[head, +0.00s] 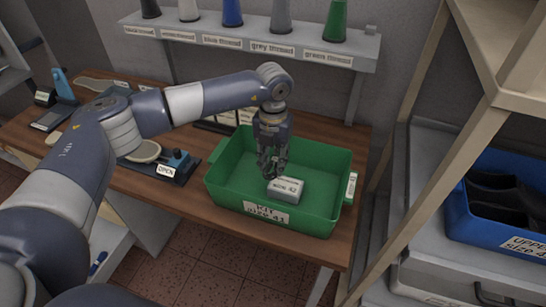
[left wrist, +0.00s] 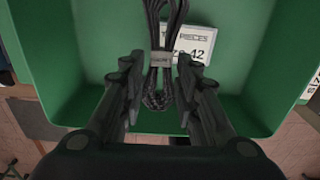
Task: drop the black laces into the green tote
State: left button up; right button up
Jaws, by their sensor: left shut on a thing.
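The green tote (head: 225,183) stands on the wooden bench, with a label reading "KIT size 41" on its front. My left gripper (head: 271,168) points down inside the tote's outline, near its middle. In the left wrist view, the black laces (left wrist: 157,98) are a folded bundle with a small grey band, between the fingers of my left gripper (left wrist: 156,75), which is shut on them. The tote floor (left wrist: 100,50) is below them. I cannot tell the laces apart from the dark fingers in the head view. My right gripper is not in view.
A white box (head: 286,190) labelled size 42 lies in the tote, close to the gripper. A thread shelf (head: 270,40) with several cones is behind. A blue bin (head: 500,230) with dark uppers stands right, past a rack post (head: 415,120). Bench tools lie left.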

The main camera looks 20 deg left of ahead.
aim_at(273, 164)
pick_arm(q)
jog(key=shift+s+r, duration=0.1)
jog(key=o, duration=0.9)
jog(key=shift+c, duration=0.2)
jog(key=shift+o, duration=1)
jog(key=shift+r, duration=0.1)
notch_tip(273, 164, up, 12)
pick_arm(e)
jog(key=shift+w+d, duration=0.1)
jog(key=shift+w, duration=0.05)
pick_arm(q)
jog(key=shift+f, duration=0.2)
